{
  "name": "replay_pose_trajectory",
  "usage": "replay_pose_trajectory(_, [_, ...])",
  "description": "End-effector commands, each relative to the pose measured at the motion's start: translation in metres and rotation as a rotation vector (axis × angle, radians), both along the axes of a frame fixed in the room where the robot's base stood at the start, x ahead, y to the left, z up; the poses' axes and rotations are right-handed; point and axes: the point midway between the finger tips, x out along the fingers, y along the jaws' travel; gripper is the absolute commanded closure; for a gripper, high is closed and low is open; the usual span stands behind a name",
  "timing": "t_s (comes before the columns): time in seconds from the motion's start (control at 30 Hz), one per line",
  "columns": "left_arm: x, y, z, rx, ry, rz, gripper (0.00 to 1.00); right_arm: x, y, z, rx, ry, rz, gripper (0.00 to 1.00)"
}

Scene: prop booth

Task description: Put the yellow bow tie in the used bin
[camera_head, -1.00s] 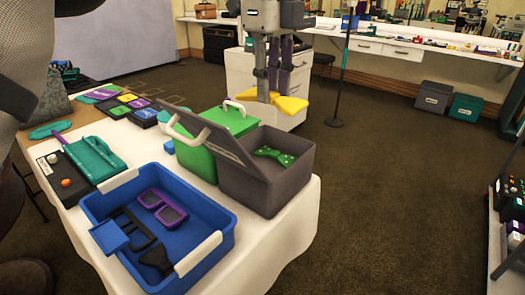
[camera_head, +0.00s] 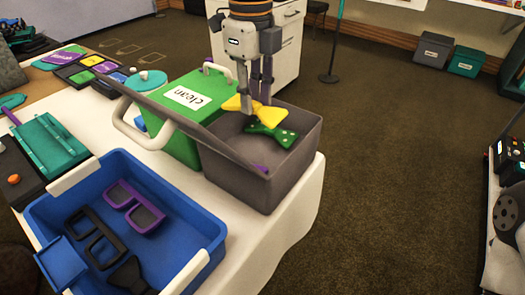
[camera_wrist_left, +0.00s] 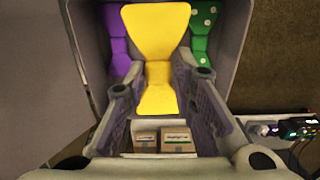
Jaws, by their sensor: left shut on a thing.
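The yellow bow tie (camera_head: 262,115) is held between the fingers of my left gripper (camera_head: 257,103), which is shut on its narrow middle. It hangs over the open grey bin (camera_head: 267,184), at or just above the rim; the exact height is hard to tell. In the left wrist view the yellow bow tie (camera_wrist_left: 157,35) fills the space between the fingers. A green dotted bow tie (camera_head: 271,135) and a purple bow tie (camera_wrist_left: 116,40) lie inside the grey bin. No label on this bin is readable. My right gripper is not in view.
A green bin (camera_head: 172,124) labelled "clean" stands left of the grey bin, whose raised lid (camera_head: 180,118) leans between them. A blue tray (camera_head: 180,220) with glasses (camera_head: 135,204) stands in front. Open floor lies to the right.

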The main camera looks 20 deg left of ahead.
Motion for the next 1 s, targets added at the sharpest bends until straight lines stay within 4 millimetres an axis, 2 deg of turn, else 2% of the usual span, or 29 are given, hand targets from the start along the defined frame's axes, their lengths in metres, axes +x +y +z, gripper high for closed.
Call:
replay_pose_trajectory(0.1, [-0.001, 0.000, -0.028, 0.001, 0.003, 0.000, 0.93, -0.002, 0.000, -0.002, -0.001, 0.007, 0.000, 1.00])
replay_pose_trajectory(0.27, [-0.001, 0.000, -0.055, -0.001, -0.002, -0.001, 0.93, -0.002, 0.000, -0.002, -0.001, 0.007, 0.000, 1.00])
replay_pose_trajectory(0.43, [-0.001, 0.000, -0.091, 0.000, -0.002, 0.000, 0.93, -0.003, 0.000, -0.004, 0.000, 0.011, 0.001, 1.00])
replay_pose_trajectory(0.53, [-0.001, 0.000, -0.099, -0.001, -0.005, 0.000, 0.93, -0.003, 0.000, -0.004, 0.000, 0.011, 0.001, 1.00])
replay_pose_trajectory(0.83, [0.000, 0.000, -0.100, 0.000, -0.006, -0.001, 0.93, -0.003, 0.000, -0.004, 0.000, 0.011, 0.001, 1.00])
replay_pose_trajectory(0.87, [0.000, 0.000, -0.100, 0.000, -0.006, -0.001, 0.72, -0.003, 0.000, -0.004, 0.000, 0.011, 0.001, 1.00])
replay_pose_trajectory(0.9, [0.000, 0.000, -0.100, 0.000, -0.006, -0.001, 0.63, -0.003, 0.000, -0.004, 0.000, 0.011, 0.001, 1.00])
replay_pose_trajectory(0.93, [0.000, 0.000, -0.100, 0.000, -0.006, 0.000, 0.57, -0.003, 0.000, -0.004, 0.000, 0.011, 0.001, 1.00])
replay_pose_trajectory(1.0, [0.000, 0.000, -0.100, 0.000, -0.006, -0.001, 0.57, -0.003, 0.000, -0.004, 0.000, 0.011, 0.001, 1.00])
